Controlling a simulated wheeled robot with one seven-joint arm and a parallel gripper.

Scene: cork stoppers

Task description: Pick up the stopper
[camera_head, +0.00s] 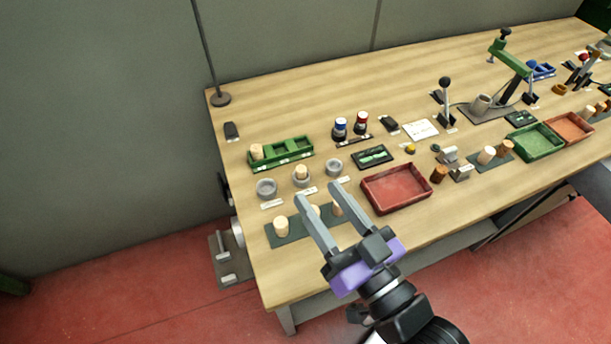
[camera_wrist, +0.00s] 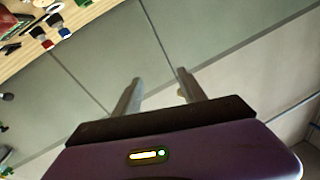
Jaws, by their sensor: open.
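Several pale cork stoppers are in the head view. One stopper (camera_head: 281,228) stands at the left of a dark green mat (camera_head: 289,239) near the table's front left. Two more on that mat are partly hidden by my gripper's fingers. Another stopper (camera_head: 301,172) sits in the middle grey ring, and one (camera_head: 256,152) stands in the left compartment of the green tray. I cannot tell which stopper is meant. My gripper (camera_head: 316,189) is open and empty above the mat. Its open fingers (camera_wrist: 159,78) also show in the wrist view, with no stopper between them.
A red tray (camera_head: 396,188) lies right of the mat. A grey ring (camera_head: 266,188) stands behind the mat. Further right are a pale cylinder (camera_head: 486,155), a lever (camera_head: 445,102) and a green press (camera_head: 512,62). Bare wood lies behind the green tray (camera_head: 281,151).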

